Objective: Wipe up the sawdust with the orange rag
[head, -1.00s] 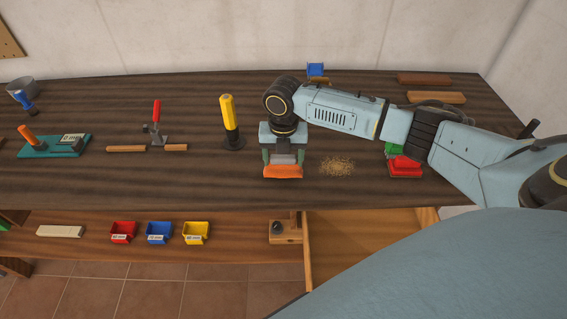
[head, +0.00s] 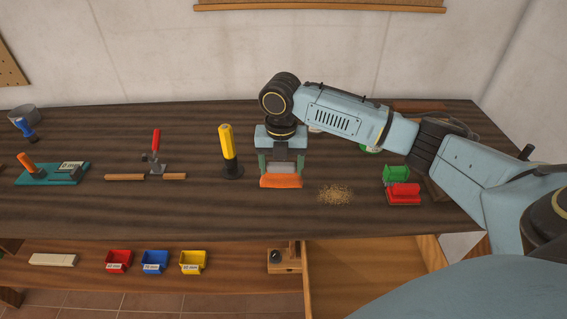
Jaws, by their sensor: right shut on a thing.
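The orange rag (head: 281,182) is in my right gripper (head: 281,170), near the front part of the dark wooden bench top. The gripper points down and is shut on the rag, which hangs at or just above the bench; I cannot tell if it touches. The sawdust (head: 335,193) is a small tan pile on the bench, a little to the right of the rag and apart from it. My left gripper is not in view.
A red block-like item (head: 403,193) and a green one (head: 396,173) sit right of the sawdust. A yellow-handled tool (head: 229,150) stands left of the rag. A red-handled clamp (head: 156,155) and a teal board (head: 52,174) are further left. An open drawer (head: 370,265) juts out below.

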